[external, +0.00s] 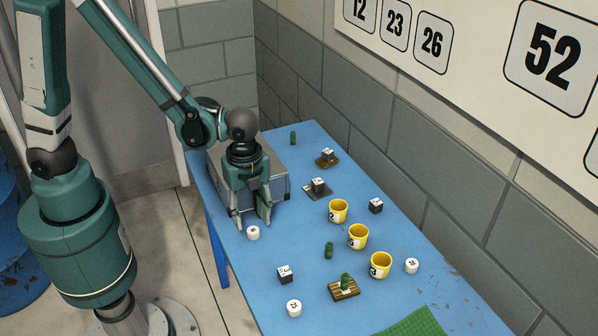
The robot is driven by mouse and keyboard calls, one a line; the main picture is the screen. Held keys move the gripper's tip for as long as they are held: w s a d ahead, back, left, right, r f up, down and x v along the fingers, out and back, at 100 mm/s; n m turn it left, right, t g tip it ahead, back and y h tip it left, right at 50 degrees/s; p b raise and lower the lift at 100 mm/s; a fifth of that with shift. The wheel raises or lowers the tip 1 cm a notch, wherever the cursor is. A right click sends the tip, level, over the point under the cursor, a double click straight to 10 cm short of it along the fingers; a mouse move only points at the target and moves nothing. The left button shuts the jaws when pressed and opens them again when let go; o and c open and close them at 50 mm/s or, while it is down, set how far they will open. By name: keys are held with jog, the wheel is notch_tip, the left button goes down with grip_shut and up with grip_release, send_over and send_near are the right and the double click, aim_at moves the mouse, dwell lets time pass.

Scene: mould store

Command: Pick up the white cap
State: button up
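Three small white cylindrical pieces with dark marks on top, which could be white caps, stand on the blue table. One white piece (253,233) is by my gripper, another (293,307) is near the front edge, and a third (411,265) is at the right beside a yellow cup. My gripper (252,219) points down over the table's left side, its two fingers apart with nothing seen between them. The nearest white piece shows just below and in front of the fingertips in the picture. I cannot tell the exact height of the fingertips above the table.
A grey box (277,176) stands behind my gripper. Three yellow cups (338,211) run along the middle. Dark cubes with white tops (286,274), green cylinders (329,250), a wooden slatted piece (343,290) and a green mat (415,325) are spread around. A block wall borders the far side.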

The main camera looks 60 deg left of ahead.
aim_at(253, 230)
jog(key=shift+d+f+b, duration=0.15)
jog(key=shift+f+b, duration=0.35)
jog(key=shift+f, duration=1.8)
jog(key=c, duration=0.8)
